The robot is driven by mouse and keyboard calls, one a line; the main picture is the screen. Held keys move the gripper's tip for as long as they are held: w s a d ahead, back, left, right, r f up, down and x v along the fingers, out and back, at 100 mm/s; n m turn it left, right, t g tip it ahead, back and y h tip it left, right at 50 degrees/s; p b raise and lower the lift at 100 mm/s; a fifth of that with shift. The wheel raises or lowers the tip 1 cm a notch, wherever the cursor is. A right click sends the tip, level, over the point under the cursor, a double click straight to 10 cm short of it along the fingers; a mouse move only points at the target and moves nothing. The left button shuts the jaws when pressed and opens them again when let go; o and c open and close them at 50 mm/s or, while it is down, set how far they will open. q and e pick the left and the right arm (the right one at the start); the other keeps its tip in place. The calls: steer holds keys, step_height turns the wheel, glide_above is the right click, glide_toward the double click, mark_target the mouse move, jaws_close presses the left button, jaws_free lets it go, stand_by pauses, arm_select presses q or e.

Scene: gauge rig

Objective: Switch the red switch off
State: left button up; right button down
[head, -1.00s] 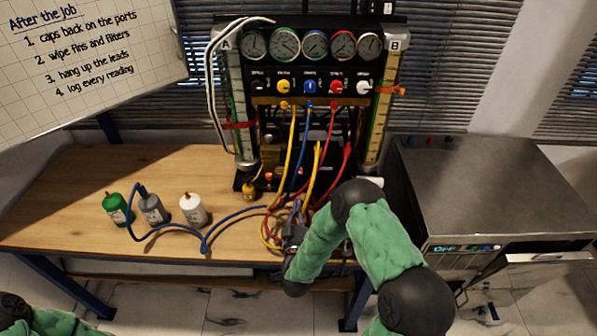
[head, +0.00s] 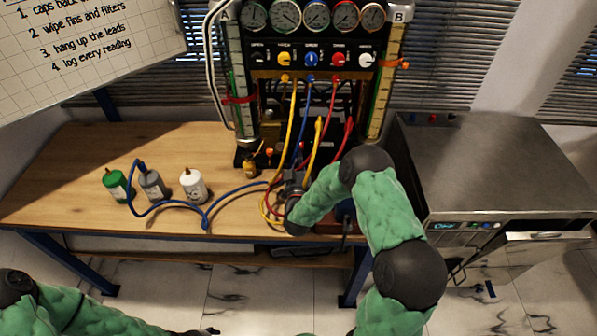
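A red knob (head: 338,60) sits in the row of coloured knobs on the black gauge rig (head: 270,60), between a blue and a white knob. I cannot tell whether this knob is the red switch, and its setting is too small to read. My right gripper (head: 288,186) is low in front of the rig, over the bench among the hoses. My own wrist and the hoses partly hide it, so its fingers do not show clearly. My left gripper (head: 207,332) shows only as a dark tip at the bottom edge, well away from the rig.
Yellow, blue and red hoses (head: 275,205) hang from the rig onto the wooden bench (head: 90,165). Green, grey and white bottles (head: 193,186) stand left of my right gripper. A steel machine (head: 490,170) stands at the right.

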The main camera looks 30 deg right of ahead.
mark_target(299, 145)
steer(key=shift+w+d+f+b, duration=0.3)
steer(key=shift+w+d+f, duration=0.15)
steer(key=shift+w+f, duration=0.25)
steer(key=shift+w+d+f+b, duration=0.25)
steer(key=shift+w+d+f, duration=0.25)
steer(key=shift+w, duration=0.25)
